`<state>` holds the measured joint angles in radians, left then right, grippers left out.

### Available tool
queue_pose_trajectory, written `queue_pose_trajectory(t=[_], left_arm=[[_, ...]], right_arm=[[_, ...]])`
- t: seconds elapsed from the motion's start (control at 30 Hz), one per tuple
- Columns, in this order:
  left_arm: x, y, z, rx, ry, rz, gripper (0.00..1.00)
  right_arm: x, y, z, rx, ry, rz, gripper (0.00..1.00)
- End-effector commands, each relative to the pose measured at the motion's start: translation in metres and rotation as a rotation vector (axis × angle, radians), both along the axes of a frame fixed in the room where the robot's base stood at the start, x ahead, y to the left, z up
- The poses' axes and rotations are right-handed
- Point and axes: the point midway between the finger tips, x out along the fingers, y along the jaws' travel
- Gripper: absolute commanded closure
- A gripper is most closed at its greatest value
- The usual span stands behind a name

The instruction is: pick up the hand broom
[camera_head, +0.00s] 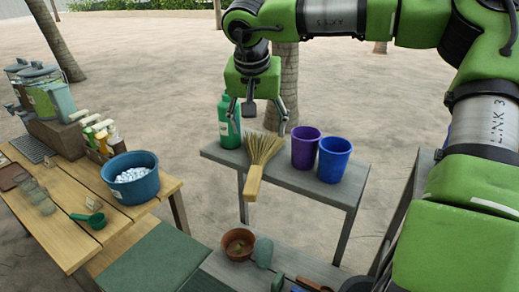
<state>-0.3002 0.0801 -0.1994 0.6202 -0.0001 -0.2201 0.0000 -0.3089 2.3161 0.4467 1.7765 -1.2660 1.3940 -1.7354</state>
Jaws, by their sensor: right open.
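The hand broom (253,184) is at the left part of the grey bench (285,172). Its tan bristles fan out toward the back and its wooden handle points to the front, past the bench's front edge. My right gripper (259,128) is open and empty, pointing down, with its fingers spread at either side of the bristle end in the picture. I cannot tell the exact height gap between the fingers and the broom. My left gripper is not in view.
A green bottle (228,128) stands close to the left finger. A purple cup (305,148) and a blue cup (334,159) stand right of the broom. A clay pot (238,245) sits below. A wooden table (60,230) with a blue tub (131,180) is at left.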

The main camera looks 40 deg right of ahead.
Motion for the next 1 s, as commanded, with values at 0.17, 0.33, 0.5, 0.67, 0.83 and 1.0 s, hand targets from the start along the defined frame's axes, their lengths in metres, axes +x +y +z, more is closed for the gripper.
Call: queue_pose_trajectory(t=[0.17,0.33,0.5,0.67,0.83,1.0], left_arm=[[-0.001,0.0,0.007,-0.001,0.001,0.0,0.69],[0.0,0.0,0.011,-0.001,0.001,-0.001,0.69],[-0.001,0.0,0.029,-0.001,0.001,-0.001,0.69],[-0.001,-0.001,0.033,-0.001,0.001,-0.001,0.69],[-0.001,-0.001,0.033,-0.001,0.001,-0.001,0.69],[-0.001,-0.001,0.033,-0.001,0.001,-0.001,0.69]], right_arm=[[0.006,-0.007,-0.023,0.003,0.001,-0.001,0.36],[0.008,-0.011,-0.033,0.005,0.0,-0.001,0.36],[0.012,-0.019,-0.053,0.006,0.004,-0.001,0.36],[0.017,-0.024,-0.073,0.005,0.0,-0.001,0.36],[0.018,-0.026,-0.078,0.004,-0.002,-0.002,0.36],[0.018,-0.026,-0.078,0.004,-0.002,-0.002,0.51]])
